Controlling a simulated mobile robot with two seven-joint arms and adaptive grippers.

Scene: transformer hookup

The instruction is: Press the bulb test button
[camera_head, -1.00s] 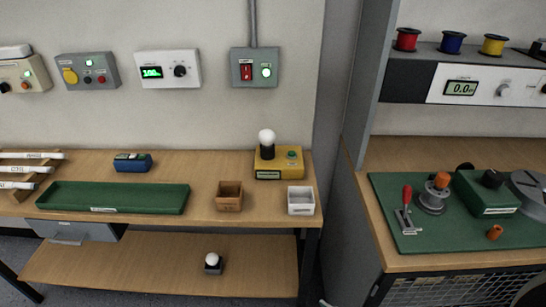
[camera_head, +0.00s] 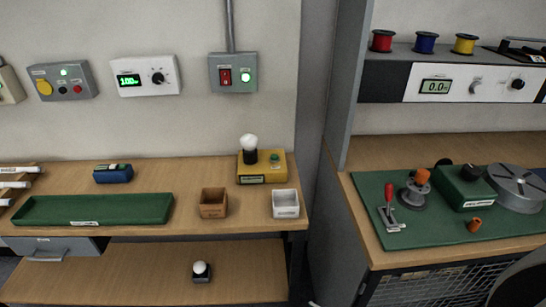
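The yellow bulb test box (camera_head: 264,168) stands at the back right of the left wooden bench. A white bulb (camera_head: 249,142) in a black holder sits upright on its left part and looks unlit. A small green button (camera_head: 275,159) is on the box's top, right of the bulb. Nothing covers the button. Neither of my grippers is in view.
A brown wooden box (camera_head: 213,203) and a white box (camera_head: 285,204) stand in front of the yellow box. A green tray (camera_head: 93,209) lies to the left. A grey upright panel (camera_head: 333,160) separates this bench from the right bench with its green mat (camera_head: 424,229).

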